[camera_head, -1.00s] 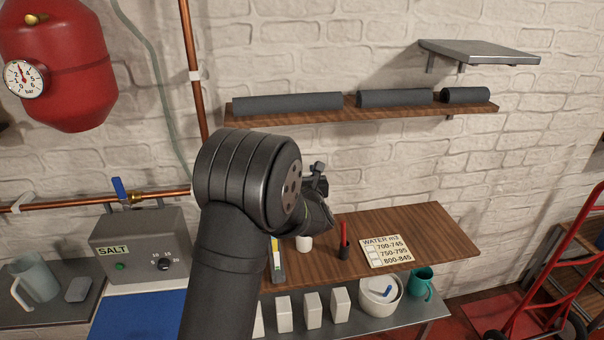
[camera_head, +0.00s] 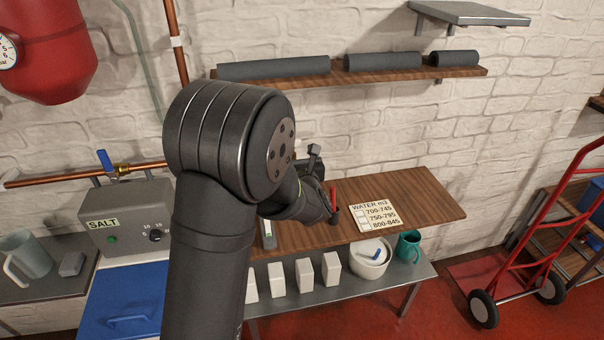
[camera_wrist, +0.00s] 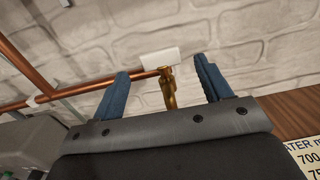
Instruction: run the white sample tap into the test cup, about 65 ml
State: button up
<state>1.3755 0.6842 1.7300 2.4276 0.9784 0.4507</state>
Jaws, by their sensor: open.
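The white sample tap shows in the wrist view as a white bar handle (camera_wrist: 162,59) on a brass body (camera_wrist: 168,92), joined to a copper pipe. My gripper (camera_wrist: 161,68) is open, with one blue finger on each side of the tap and a gap to each. The handle lies between the fingertips in the picture; I cannot tell how far ahead it is. In the head view my gripper (camera_head: 312,195) is over the wooden shelf, mostly hidden by my arm. The white tap and the test cup are not visible there.
A blue-handled valve (camera_head: 106,163) sits above the SALT box (camera_head: 128,216) on the left. A black holder with a red pen (camera_head: 334,214) and a WATER card (camera_head: 375,216) are on the wooden shelf (camera_head: 425,195). White blocks, a white tub (camera_head: 369,260) and a teal mug (camera_head: 408,246) stand below.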

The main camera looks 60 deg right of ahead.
jog(key=v, duration=1)
jog(key=shift+w, duration=0.1)
jog(key=x, duration=1.7)
jog(key=shift+w+d, duration=0.1)
jog(key=shift+d, duration=0.1)
